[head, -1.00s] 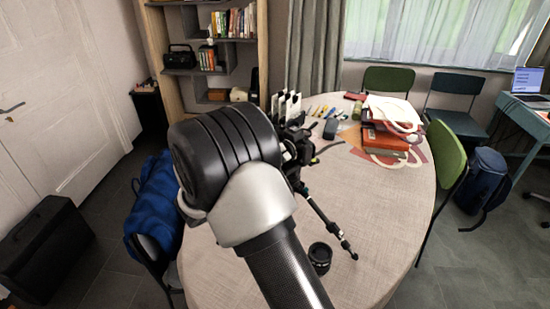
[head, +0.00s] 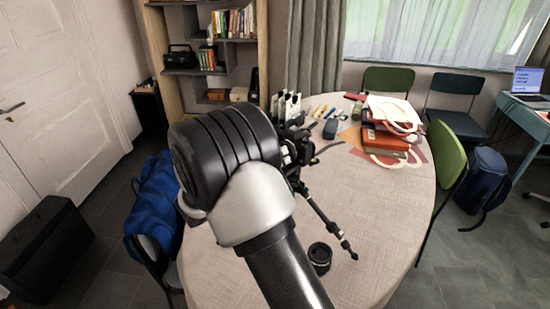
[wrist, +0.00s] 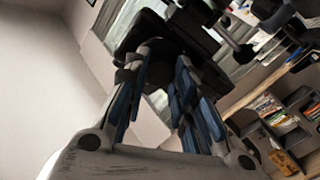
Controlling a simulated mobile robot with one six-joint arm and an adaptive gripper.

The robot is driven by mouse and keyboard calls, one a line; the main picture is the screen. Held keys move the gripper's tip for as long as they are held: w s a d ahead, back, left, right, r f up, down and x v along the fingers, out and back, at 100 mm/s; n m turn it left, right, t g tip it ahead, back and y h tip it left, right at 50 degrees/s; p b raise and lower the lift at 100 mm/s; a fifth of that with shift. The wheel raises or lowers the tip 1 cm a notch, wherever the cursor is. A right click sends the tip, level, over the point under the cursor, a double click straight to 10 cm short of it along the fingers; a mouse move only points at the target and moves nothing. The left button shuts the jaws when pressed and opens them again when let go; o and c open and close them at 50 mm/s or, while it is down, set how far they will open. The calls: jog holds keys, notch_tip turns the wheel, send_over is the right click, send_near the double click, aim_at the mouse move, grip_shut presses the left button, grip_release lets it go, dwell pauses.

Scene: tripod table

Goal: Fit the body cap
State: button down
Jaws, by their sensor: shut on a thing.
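In the head view my arm hides the gripper's tips, the cap and most of the camera. A black tripod leg (head: 328,218) slants down over the table to the right of my arm. A black lens (head: 320,257) stands upright on the table near the leg's foot.
The round table (head: 385,215) is clear at its right front. Red books with papers (head: 385,137), a dark case (head: 330,128) and several pens lie towards the back. White upright cards (head: 287,103) stand behind the camera. Chairs ring the table, one with a blue jacket (head: 155,207).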

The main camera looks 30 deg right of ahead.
jog(key=c, duration=1.8)
grip_release()
jog(key=shift+m, duration=0.3)
jog(key=o, duration=0.6)
jog(key=shift+c, duration=0.2)
jog(key=shift+c, duration=0.3)
jog(key=shift+o, duration=1.3)
jog(key=v, duration=0.7)
